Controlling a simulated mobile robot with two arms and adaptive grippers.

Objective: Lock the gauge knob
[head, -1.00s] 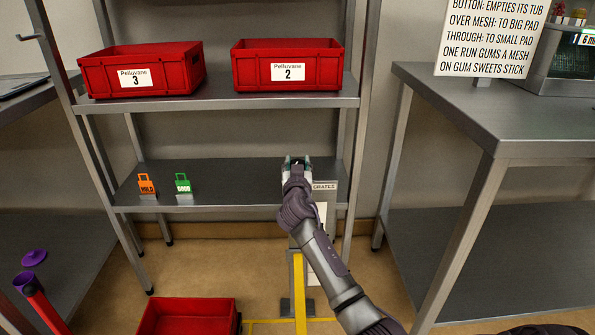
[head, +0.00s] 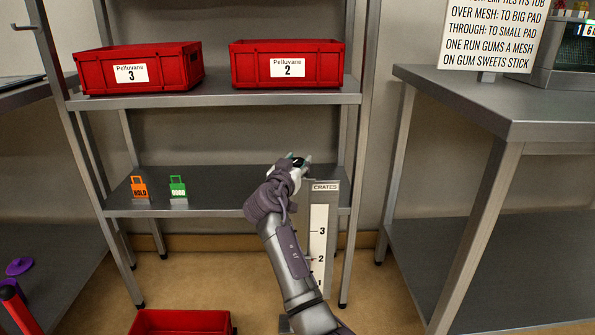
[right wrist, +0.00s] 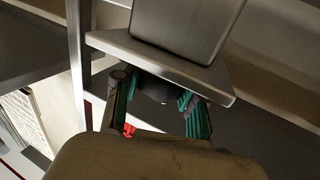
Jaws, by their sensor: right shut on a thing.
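The gauge (head: 319,235) is a grey upright post labelled CRATES, with a white scale showing 1, 2 and 3. It stands at the front of the shelf rack, right of centre in the head view. My right gripper (head: 298,162) is at the gauge's top, slightly left of it. In the right wrist view, its green-padded fingers (right wrist: 158,103) are on either side of a dark knob (right wrist: 152,88) below a grey metal plate (right wrist: 160,66). The fingers hide much of the knob, so its turn position cannot be told. My left gripper is out of view.
Red crates labelled 3 (head: 138,72) and 2 (head: 287,68) sit on the rack's upper shelf (head: 215,99). An orange HOLD tag (head: 139,187) and a green tag (head: 178,187) stand on the lower shelf. Another red crate (head: 180,322) is on the floor. A metal table (head: 500,105) stands right.

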